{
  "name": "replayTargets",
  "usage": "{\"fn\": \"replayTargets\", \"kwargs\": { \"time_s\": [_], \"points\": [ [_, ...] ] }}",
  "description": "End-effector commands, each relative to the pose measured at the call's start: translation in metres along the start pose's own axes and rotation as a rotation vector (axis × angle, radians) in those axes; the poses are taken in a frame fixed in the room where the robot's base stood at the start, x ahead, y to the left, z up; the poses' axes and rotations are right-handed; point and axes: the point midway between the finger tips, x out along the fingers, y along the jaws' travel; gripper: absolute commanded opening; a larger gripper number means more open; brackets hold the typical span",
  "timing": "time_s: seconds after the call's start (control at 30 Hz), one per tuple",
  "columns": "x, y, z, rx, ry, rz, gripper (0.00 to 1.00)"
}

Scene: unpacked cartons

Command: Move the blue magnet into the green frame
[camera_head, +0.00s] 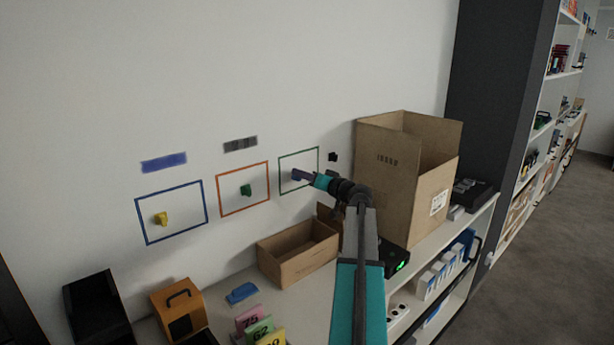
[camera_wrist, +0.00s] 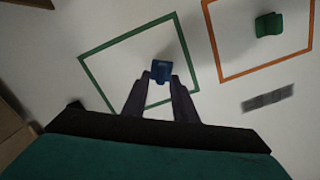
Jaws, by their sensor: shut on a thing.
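The blue magnet (camera_wrist: 161,69) is between the fingertips of my gripper (camera_wrist: 161,80) in the wrist view. My gripper is shut on it. The magnet appears inside the outline of the green frame (camera_wrist: 84,61) on the wall; whether it touches the wall I cannot tell. In the head view my gripper (camera_head: 301,175) reaches to the green frame (camera_head: 299,152), and the magnet (camera_head: 295,176) shows only as a small blue patch at the fingertips.
The orange frame (camera_head: 243,166) holds a green magnet (camera_head: 246,190). The blue frame (camera_head: 171,190) holds a yellow magnet (camera_head: 161,218). A small black piece (camera_head: 333,157) is on the wall right of the green frame. An open carton (camera_head: 390,165) stands close right; a low box (camera_head: 297,262) sits below.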

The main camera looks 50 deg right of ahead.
Motion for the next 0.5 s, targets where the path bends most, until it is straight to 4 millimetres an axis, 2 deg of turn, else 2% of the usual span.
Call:
{"fn": "replayTargets", "kwargs": {
  "time_s": [0.2,0.5],
  "points": [
    [0.0114,0.0002,-0.001,0.001,0.0,0.001,0.05],
    [0.0127,0.0006,-0.0004,0.001,0.001,0.001,0.05]
  ]
}}
